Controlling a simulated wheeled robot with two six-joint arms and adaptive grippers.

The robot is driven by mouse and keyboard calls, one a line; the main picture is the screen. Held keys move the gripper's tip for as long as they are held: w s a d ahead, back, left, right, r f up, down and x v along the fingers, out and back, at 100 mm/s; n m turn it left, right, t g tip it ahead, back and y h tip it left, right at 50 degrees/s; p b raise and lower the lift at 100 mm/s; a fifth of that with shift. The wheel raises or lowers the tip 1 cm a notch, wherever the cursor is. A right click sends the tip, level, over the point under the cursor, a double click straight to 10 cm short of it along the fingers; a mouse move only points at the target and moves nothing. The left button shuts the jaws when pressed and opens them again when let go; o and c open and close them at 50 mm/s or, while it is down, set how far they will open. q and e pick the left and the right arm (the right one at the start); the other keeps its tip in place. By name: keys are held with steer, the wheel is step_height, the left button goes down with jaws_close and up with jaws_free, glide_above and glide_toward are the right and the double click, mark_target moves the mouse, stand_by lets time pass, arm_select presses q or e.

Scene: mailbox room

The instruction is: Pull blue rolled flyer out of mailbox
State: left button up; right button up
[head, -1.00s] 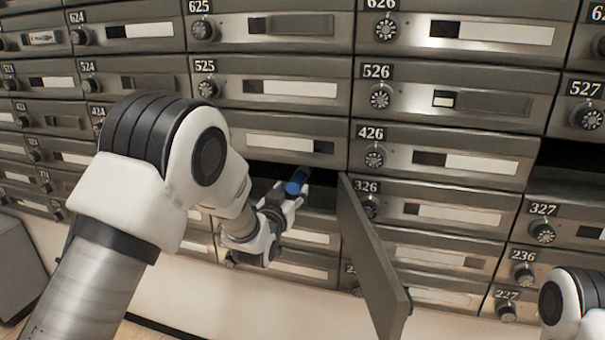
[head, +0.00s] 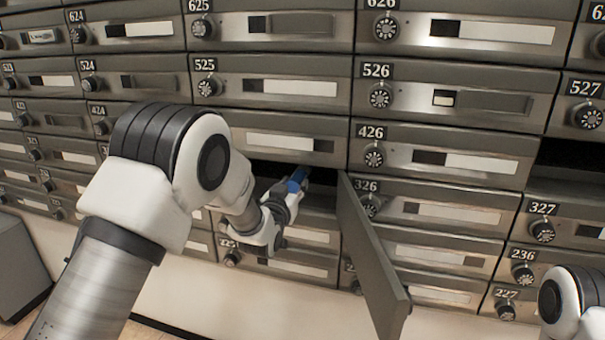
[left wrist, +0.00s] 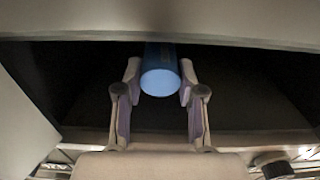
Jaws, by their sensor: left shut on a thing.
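The blue rolled flyer (head: 298,179) lies in the open mailbox (head: 322,197), with its near end at the opening. In the left wrist view the flyer's round end (left wrist: 160,82) faces me, and its far part runs back under the mailbox's top edge into the dark. My left gripper (head: 290,190) is at the mouth of the mailbox, shut on the flyer. In the left wrist view its two fingers (left wrist: 160,85) stand on either side of the flyer's end. My right gripper is out of the picture; only part of my right arm shows at the lower right.
The mailbox door (head: 372,258) hangs open to the right of the opening and sticks out toward me. Closed mailboxes surround it, such as 426 (head: 440,157) and 525 (head: 275,85). Another dark open compartment (head: 572,170) is at the right.

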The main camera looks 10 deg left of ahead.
arm_select(q)
steer(key=shift+r, duration=0.15)
steer(key=shift+r, duration=0.2)
steer(key=s+b, duration=0.1)
steer(key=s, duration=1.9)
steer(key=shift+a+b, duration=0.3)
steer(key=shift+a, duration=0.05)
